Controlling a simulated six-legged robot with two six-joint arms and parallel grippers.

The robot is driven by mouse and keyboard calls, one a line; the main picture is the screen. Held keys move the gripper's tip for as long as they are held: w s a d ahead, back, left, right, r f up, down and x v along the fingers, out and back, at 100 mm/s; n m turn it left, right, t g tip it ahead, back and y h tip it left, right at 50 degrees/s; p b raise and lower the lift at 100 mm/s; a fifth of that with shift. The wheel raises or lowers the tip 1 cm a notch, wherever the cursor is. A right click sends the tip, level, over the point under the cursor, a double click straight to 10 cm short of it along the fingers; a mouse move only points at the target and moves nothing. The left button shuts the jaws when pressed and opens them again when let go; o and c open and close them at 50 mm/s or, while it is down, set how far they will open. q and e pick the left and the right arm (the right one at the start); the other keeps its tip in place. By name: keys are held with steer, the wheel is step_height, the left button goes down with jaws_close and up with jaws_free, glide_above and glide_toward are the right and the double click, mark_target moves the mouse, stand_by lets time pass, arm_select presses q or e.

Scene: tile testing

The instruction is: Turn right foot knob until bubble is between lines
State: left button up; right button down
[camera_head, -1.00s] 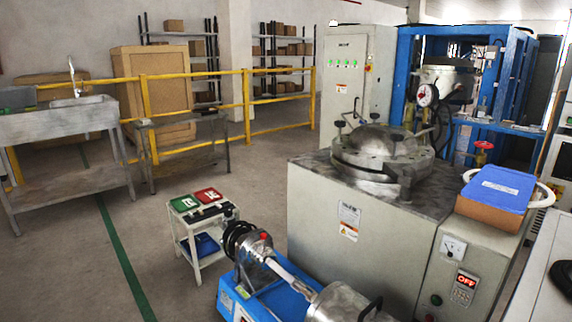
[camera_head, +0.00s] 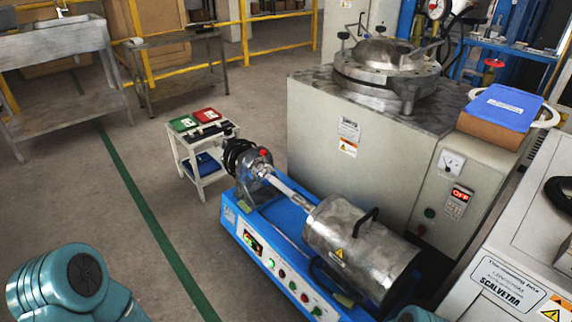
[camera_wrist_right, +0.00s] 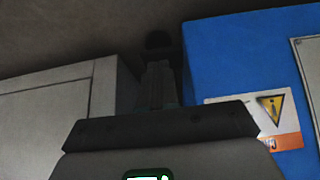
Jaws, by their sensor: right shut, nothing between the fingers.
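A blue machine (camera_head: 237,212) with a large metal drum (camera_head: 350,240) stands in the middle of the head view. I cannot make out a foot knob, a bubble or its lines in either view. In the right wrist view my right gripper (camera_wrist_right: 158,75) is shut and empty, pointing away from the camera between a grey box and a blue panel (camera_wrist_right: 240,55) with a warning label. A small dark round shape (camera_wrist_right: 157,40) shows at its tip; I cannot tell what it is. My left gripper is out of view; only a teal part of my own body shows at the lower left.
A grey cabinet with a round metal vessel (camera_head: 385,65) stands behind the blue machine. A white box labelled SCALVETRA (camera_head: 510,285) is at the lower right. A small white cart (camera_head: 200,150) stands left of the machine. The floor (camera_head: 150,170) with a green line is clear at left.

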steer(key=shift+s+a, duration=0.2)
steer(key=shift+a, duration=0.1)
step_height(320, 180, up, 6)
steer(key=p, duration=0.4)
steer(key=shift+p, duration=0.4)
steer(key=shift+s+a, duration=0.1)
steer(key=shift+s, duration=0.05)
